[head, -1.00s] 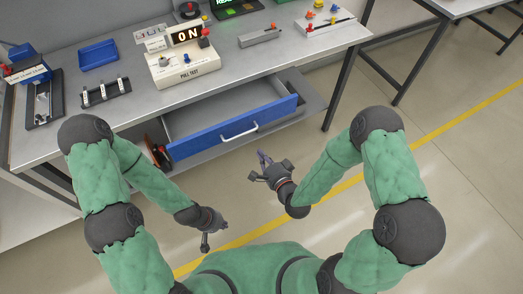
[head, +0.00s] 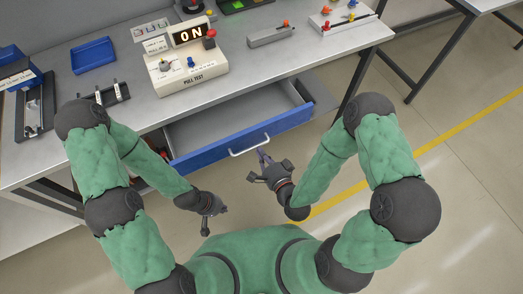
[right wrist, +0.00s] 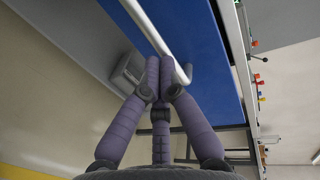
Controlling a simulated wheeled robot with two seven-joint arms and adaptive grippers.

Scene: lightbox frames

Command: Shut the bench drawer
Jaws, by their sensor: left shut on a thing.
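The bench drawer (head: 200,155) stands open, pulled out from under the bench, with a blue front and a grey inside that looks empty. Its pale bar handle (head: 250,145) also shows in the right wrist view (right wrist: 148,32). My right gripper (head: 263,156) is at the handle. In the right wrist view its purple fingertips (right wrist: 159,76) are together and overlap the bar; I cannot tell whether they touch it. My left gripper (head: 207,220) is low, in front of the drawer's left part and apart from it. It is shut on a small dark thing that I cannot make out.
The bench top (head: 240,75) carries a pull-test device (head: 188,68), a blue tray (head: 93,55), a grey block (head: 270,35) and a dark rack (head: 105,95). A bench leg (head: 352,80) stands right of the drawer. The floor (head: 440,185) at right is clear.

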